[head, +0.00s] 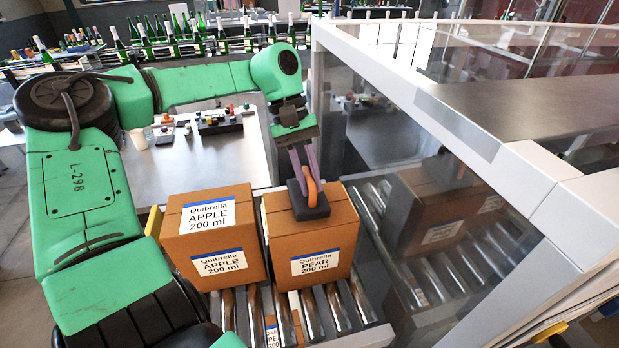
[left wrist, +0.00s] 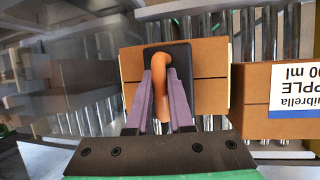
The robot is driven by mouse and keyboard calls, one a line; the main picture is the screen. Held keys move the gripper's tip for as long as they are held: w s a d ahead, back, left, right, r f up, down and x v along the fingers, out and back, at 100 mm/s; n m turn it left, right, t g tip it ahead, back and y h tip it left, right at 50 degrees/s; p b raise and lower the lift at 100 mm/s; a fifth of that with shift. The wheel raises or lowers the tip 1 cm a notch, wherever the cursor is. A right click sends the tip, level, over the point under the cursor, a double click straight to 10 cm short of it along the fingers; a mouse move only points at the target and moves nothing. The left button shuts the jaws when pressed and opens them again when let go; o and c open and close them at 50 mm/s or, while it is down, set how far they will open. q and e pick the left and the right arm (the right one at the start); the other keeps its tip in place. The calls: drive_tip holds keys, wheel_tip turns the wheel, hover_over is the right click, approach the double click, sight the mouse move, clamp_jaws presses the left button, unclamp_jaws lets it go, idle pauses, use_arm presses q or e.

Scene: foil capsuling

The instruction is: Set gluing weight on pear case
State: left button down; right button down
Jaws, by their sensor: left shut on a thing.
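The pear case (head: 325,235) is a brown box with a "Quibrella PEAR 200 ml" label on its front, standing on the roller conveyor. The gluing weight (head: 309,206) is a dark block with an orange loop handle. It sits on or just above the pear case's top; I cannot tell if it touches. In the left wrist view the weight (left wrist: 181,58) lies over the middle of the pear case (left wrist: 211,85), across its seam. My left gripper (head: 305,182) comes from above, its purple fingers (left wrist: 160,90) shut on the orange handle. My right gripper is not in view.
An apple case (head: 208,240) stands close left of the pear case, also seen in the left wrist view (left wrist: 250,110). A clear panel (head: 400,150) with a white frame rises on the right. A table (head: 190,165) with small parts is behind; green bottles (head: 180,28) stand farther back.

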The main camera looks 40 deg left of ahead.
use_arm(q)
drive_tip(key=shift+f, duration=0.25)
drive_tip(key=c, duration=0.8)
unclamp_jaws()
drive_tip(key=shift+s, duration=0.1)
drive_tip(key=shift+r+p, duration=0.35)
drive_tip(key=shift+r, duration=0.25)
drive_tip(key=b+v, duration=0.2)
drive_tip(key=v, duration=1)
drive_tip(key=shift+d, duration=0.1)
